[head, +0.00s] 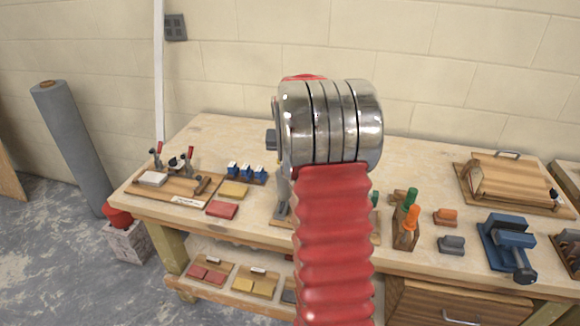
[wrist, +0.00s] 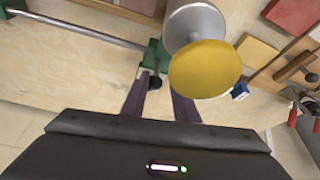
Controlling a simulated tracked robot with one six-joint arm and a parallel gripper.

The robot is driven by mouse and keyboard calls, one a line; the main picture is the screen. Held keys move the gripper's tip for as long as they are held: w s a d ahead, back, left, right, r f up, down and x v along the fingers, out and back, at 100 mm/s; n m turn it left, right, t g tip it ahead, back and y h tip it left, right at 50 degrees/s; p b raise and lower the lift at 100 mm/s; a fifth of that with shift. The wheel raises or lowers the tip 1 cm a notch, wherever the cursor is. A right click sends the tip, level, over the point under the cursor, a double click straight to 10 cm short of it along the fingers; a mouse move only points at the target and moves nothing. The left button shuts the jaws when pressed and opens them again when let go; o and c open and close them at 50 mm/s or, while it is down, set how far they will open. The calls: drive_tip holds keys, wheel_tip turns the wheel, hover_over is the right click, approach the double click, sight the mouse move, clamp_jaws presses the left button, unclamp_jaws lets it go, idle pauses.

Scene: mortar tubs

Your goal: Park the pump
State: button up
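A grey cylinder (wrist: 192,22) with a round yellow end (wrist: 205,68) stands out from the bench in the wrist view. It may be the pump, but I cannot tell for certain. In the head view my own arm covers the middle of the bench, and I do not make out the cylinder there. My gripper (wrist: 158,95) shows two dark fingers spread apart, with nothing visible held between them. Beyond the fingers is a green clamp (wrist: 155,57) on a metal bar.
The wooden workbench (head: 405,165) carries a clamp board (head: 185,190), yellow block (head: 233,189), red block (head: 222,210), screwdriver rack (head: 405,238), orange block (head: 446,217), grey block (head: 451,245) and blue vise (head: 507,235). The bench's back middle-right is clear. A grey roll (head: 70,140) leans at left.

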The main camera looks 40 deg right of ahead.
drive_tip(key=v, duration=1.1)
idle(0.3)
